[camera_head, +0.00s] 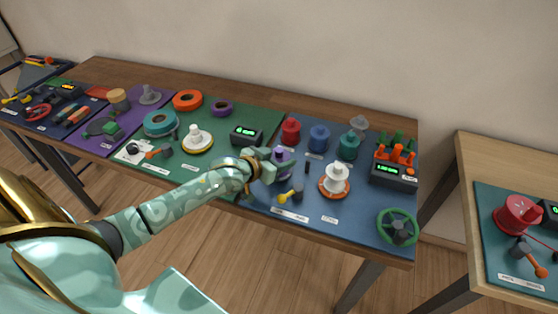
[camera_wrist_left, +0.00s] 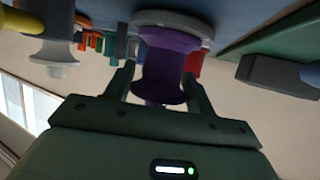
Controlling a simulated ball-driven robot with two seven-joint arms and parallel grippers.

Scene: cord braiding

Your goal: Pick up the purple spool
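The purple spool (camera_head: 286,157) stands on the blue mat near its left edge, partly hidden behind my left gripper (camera_head: 265,165). In the left wrist view the purple spool (camera_wrist_left: 167,62) is between the two fingers of my left gripper (camera_wrist_left: 158,76), with its pale grey flange on the far side. The fingers are apart, one on each side of the spool; a narrow gap shows on the left side, and contact on the right side is unclear. My right gripper is not in view.
On the blue mat (camera_head: 270,203), a yellow-knobbed tool (camera_head: 291,194) lies in front and a white spool on an orange base (camera_head: 336,178) stands to the right. Red (camera_head: 291,130) and blue (camera_head: 319,138) spools stand behind. A display box (camera_head: 246,135) is to the left.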

